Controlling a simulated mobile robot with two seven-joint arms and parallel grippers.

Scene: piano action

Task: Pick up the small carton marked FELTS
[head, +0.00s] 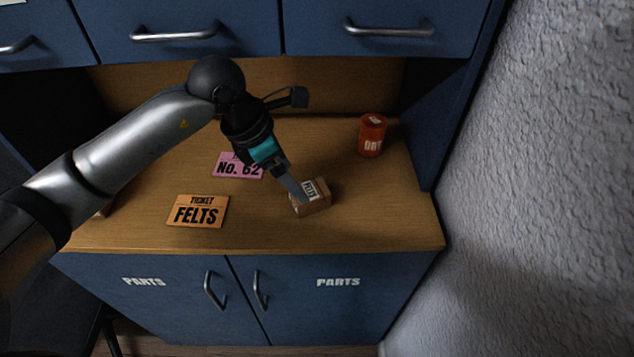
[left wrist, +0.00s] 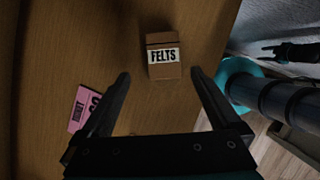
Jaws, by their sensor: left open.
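The small brown carton (head: 318,203) with a white FELTS label stands on the wooden counter, right of the middle. It also shows in the left wrist view (left wrist: 163,39), label facing me, ahead of the fingers and roughly centred on the gap between them. My left gripper (head: 301,198) is above and beside the carton in the head view, partly covering it. In the left wrist view its fingers (left wrist: 160,77) are spread apart with nothing between them. I cannot tell its exact height above the carton. My right gripper is not identifiable in these views.
An orange FELTS ticket (head: 197,212) and a pink NO. 62 card (head: 237,166) lie on the counter (head: 270,236). A red-orange jar (head: 371,136) stands at the back right. Blue drawers (head: 385,30) hang above, and a grey wall (head: 540,180) bounds the right.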

